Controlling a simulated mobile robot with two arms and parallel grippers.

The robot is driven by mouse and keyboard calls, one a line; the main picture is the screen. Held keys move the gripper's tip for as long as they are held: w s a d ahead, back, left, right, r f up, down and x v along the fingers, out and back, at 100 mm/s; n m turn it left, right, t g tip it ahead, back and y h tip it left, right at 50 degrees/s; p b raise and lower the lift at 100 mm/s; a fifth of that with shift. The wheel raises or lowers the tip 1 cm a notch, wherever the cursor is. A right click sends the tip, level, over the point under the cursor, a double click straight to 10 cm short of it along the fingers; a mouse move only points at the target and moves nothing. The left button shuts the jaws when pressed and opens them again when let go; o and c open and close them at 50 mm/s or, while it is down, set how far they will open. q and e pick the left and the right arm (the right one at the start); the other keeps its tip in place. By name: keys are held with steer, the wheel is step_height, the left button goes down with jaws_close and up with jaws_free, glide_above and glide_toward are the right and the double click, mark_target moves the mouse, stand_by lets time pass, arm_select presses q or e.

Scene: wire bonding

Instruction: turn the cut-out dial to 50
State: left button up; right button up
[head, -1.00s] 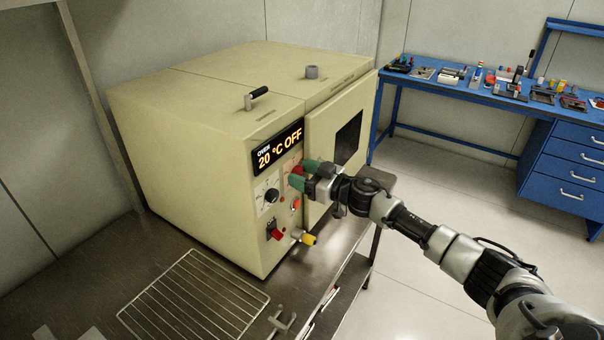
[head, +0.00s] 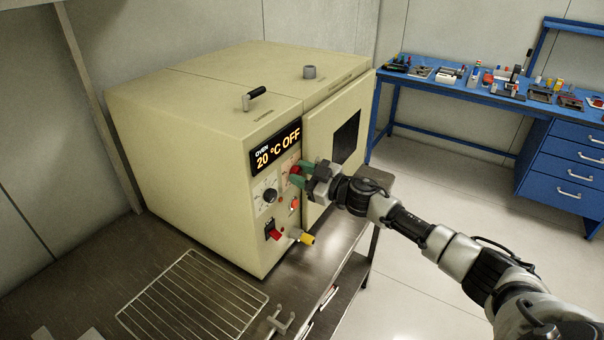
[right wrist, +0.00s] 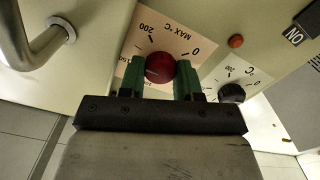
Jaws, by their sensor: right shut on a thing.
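The cut-out dial is a red knob (right wrist: 160,68) on a pale plate marked MAX °C, with 0 and 200 legible in the right wrist view. It also shows on the oven front in the head view (head: 295,170), partly hidden by the fingers. My right gripper (right wrist: 161,74) is shut on the red knob, one green finger on each side. A pale line shows on the knob, but I cannot tell its exact setting. The cream oven (head: 190,150) has a display (head: 276,147) reading 20 °C OFF. My left gripper is not in view.
A black dial (head: 270,196) marked °C sits beside the cut-out dial. Below are an orange-red lamp (head: 294,203), a red switch (head: 274,235) and a yellow fitting (head: 307,238). A wire rack (head: 192,297) lies on the metal bench. The oven door handle (right wrist: 38,45) is close to the gripper.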

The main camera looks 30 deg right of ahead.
steer(key=n, duration=0.3)
steer(key=shift+n, duration=0.4)
steer(key=n+b, duration=0.1)
steer(key=n, duration=0.2)
steer(key=shift+f+n, duration=0.15)
steer(key=shift+n, duration=0.15)
steer(key=n+b, duration=0.1)
steer(key=n, duration=0.2)
steer(key=shift+n, duration=0.4)
steer(key=n+b, duration=0.2)
steer(key=n, duration=0.2)
steer(key=shift+n+b, duration=3.7)
steer(key=shift+n, duration=4.2)
